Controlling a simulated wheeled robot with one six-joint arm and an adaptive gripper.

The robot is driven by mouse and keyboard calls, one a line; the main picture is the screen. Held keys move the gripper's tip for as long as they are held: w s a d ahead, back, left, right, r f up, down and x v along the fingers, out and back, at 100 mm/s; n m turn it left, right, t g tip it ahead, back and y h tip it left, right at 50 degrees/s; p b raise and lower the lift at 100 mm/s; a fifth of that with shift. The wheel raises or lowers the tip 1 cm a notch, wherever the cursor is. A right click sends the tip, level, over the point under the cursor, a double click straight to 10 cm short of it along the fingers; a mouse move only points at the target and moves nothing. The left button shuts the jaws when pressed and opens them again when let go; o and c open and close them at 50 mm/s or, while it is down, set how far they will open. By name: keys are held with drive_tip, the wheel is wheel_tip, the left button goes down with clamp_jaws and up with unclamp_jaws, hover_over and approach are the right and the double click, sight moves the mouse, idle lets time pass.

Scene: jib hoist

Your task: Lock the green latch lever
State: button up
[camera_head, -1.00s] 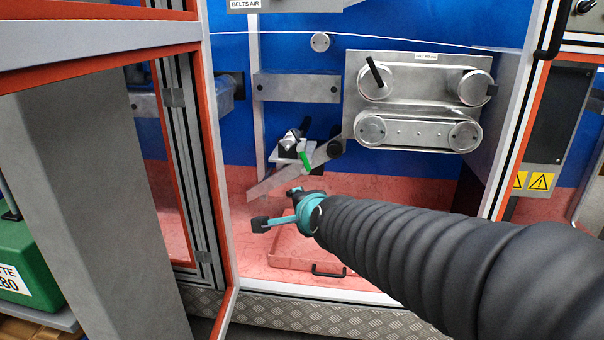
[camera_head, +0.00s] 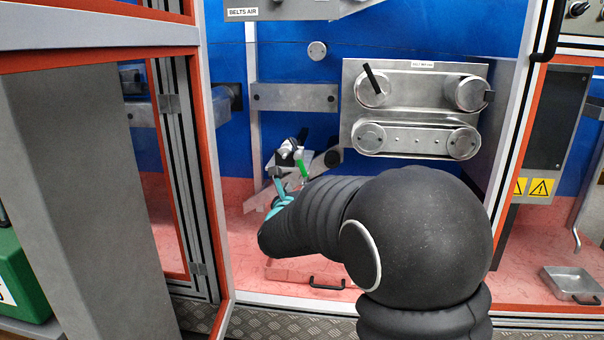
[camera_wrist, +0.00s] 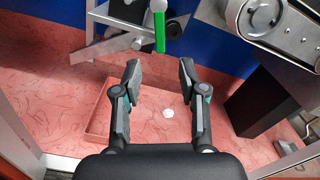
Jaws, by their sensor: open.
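The green latch lever (camera_wrist: 160,32) hangs down from its metal bracket at the top middle of the wrist view. In the head view the green lever (camera_head: 302,167) shows just above my arm, on a small silver latch mount (camera_head: 288,156). My gripper (camera_wrist: 158,68) is open and empty in the wrist view, its two fingers pointing toward the lever. The lever's lower end lies between the finger lines in the picture, beyond the fingertips, with no contact visible. In the head view my arm hides most of the gripper.
A steel belt unit (camera_head: 415,108) with rollers is right of the latch. A slanted metal chute (camera_wrist: 108,46) runs left of the lever. A shallow red tray (camera_wrist: 97,125) lies on the red floor below. The open cabinet door frame (camera_head: 210,150) stands at left.

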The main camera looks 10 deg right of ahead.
sight(303, 171)
drive_tip(key=p+x, duration=0.1)
drive_tip(key=x, duration=0.8)
drive_tip(key=shift+w+d, duration=0.1)
drive_tip(key=shift+w, duration=0.2)
clamp_jaws()
